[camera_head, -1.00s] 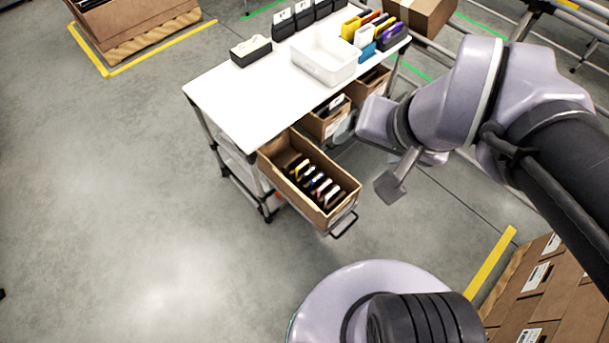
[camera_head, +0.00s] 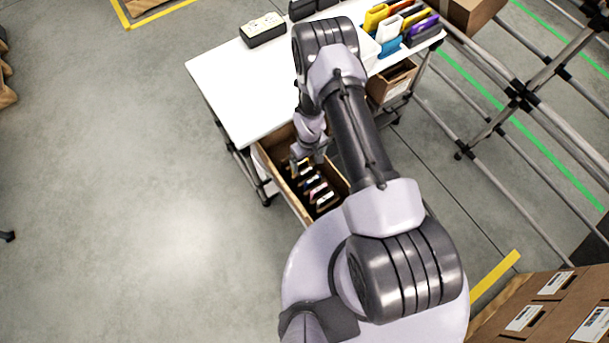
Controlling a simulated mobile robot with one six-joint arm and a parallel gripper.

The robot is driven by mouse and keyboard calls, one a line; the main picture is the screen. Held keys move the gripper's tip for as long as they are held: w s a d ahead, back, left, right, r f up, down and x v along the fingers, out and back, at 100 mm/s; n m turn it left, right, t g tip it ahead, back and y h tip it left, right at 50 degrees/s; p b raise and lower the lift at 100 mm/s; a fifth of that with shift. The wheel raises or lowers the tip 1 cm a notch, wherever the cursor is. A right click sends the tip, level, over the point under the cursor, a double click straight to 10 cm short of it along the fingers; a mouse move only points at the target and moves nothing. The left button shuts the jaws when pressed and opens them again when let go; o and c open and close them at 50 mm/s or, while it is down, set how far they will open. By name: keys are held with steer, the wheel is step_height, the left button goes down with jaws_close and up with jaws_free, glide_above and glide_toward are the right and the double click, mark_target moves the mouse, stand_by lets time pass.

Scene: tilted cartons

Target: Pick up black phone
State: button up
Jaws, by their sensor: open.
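An open brown carton (camera_head: 277,150) sticks out from under the front of the white table. Several thin phones (camera_head: 312,187) stand in a row inside it, mostly dark with some coloured or pale edges. I cannot tell which one is the black phone at this size. My gripper (camera_head: 308,161) points down over the carton, at the far end of the phone row. It is open, and I see nothing held in it. My arm hides the right side of the carton and may cover part of the row.
The white table (camera_head: 225,85) carries a black box (camera_head: 263,30) and colourful folders (camera_head: 400,22), with a white bin mostly behind my arm. Another carton (camera_head: 391,82) sits under the table. Metal rails (camera_head: 520,95) stand at right. Stacked boxes (camera_head: 545,305) are lower right.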

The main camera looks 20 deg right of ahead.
mark_target(306, 170)
step_height(306, 170, down, 6)
steer(key=shift+r+b, duration=0.15)
steer(key=shift+b, duration=0.55)
steer(key=f+b, duration=0.1)
steer(key=f, duration=0.2)
steer(key=f+b, duration=0.1)
steer(key=f, duration=0.1)
steer(key=shift+w+a+f+b, duration=0.15)
steer(key=shift+a+f+b, duration=0.05)
steer(key=shift+a+b, duration=0.15)
steer(key=shift+r, duration=0.15)
steer(key=shift+c, duration=0.6)
steer(key=c, duration=1.2)
